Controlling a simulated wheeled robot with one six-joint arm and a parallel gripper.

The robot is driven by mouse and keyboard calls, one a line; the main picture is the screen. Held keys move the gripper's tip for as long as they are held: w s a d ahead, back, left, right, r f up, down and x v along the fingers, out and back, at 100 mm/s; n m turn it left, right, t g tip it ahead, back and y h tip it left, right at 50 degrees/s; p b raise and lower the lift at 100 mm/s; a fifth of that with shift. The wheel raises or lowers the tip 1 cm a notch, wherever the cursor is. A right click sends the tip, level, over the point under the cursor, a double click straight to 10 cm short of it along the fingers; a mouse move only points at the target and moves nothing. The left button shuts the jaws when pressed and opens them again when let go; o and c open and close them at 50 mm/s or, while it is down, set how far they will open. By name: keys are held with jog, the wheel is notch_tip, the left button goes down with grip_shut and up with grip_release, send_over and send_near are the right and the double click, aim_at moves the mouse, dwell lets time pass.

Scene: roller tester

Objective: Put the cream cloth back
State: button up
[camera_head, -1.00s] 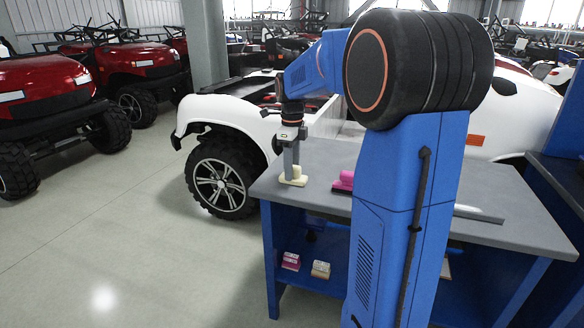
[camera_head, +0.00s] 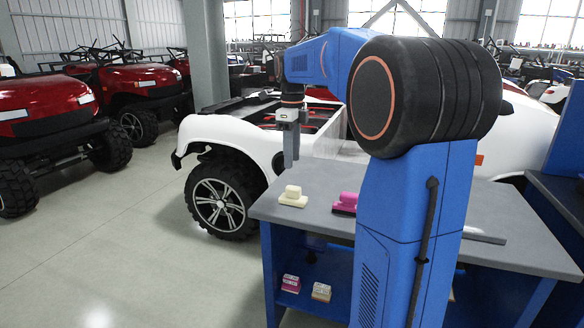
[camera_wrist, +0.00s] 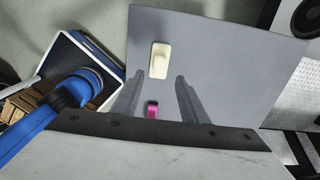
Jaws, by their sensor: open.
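The cream cloth (camera_head: 292,196), a small block-like cream piece on a flat pale base, lies on the left end of the grey table top (camera_head: 400,222). It also shows in the wrist view (camera_wrist: 160,58), near the table's edge. My gripper (camera_head: 290,163) is above the table, just over and apart from the cream cloth, pointing down. In the wrist view my gripper's two fingers (camera_wrist: 161,82) are spread with nothing between their tips.
A pink block with a dark base (camera_head: 345,203) stands right of the cream cloth. On the lower blue shelf are a pink-and-white block (camera_head: 290,283) and a tan-and-white block (camera_head: 321,291). A white vehicle (camera_head: 225,130) stands close behind the table.

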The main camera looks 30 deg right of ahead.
jog(key=s+a+f+n+t, duration=0.1)
jog(key=s+a+f+n, duration=0.1)
jog(key=s+a+n, duration=0.45)
jog(key=s+a+f+n+t, duration=0.1)
jog(key=s+a+n, duration=0.3)
jog(key=s+n, duration=0.4)
jog(key=s+a+f+n+t, duration=0.1)
jog(key=s+a+f+n, duration=0.1)
jog(key=s+f+n, duration=0.4)
jog(key=s+a+f+n+t, duration=0.1)
jog(key=s+a+f+n, duration=0.2)
jog(key=s+f+n, duration=0.4)
jog(key=s+n, duration=0.1)
jog(key=s, duration=0.2)
jog(key=shift+t, duration=0.4)
jog(key=shift+a, duration=0.1)
